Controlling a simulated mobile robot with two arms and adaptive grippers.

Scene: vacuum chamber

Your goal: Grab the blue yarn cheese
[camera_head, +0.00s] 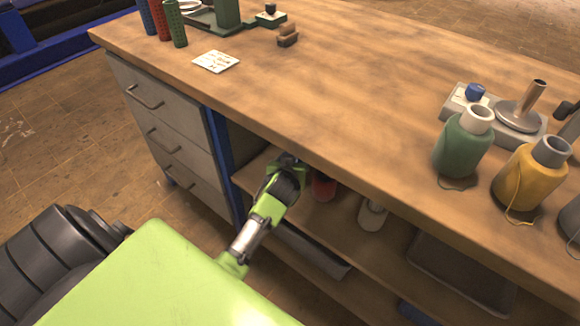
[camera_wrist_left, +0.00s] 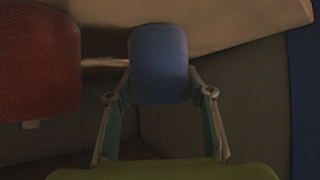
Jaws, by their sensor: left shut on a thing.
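A blue yarn cheese (camera_wrist_left: 159,65) sits between the two fingers of my left gripper (camera_wrist_left: 160,98) in the left wrist view. The fingers are shut on its sides. In the head view my left gripper (camera_head: 290,163) is at the shelf opening under the workbench's front edge, and the blue yarn cheese there is hidden. A red yarn cheese (camera_wrist_left: 38,62) is close to the left of the blue one in the wrist view. A red item (camera_head: 323,187) also shows on the shelf in the head view. My right gripper is not in view.
The wooden workbench top (camera_head: 330,90) overhangs the shelf (camera_head: 385,235). A blue post (camera_head: 222,160) and drawers (camera_head: 160,130) stand left of the arm. A white bottle (camera_head: 372,213) is on the shelf. Green (camera_head: 460,145) and yellow (camera_head: 528,180) bottles stand on top.

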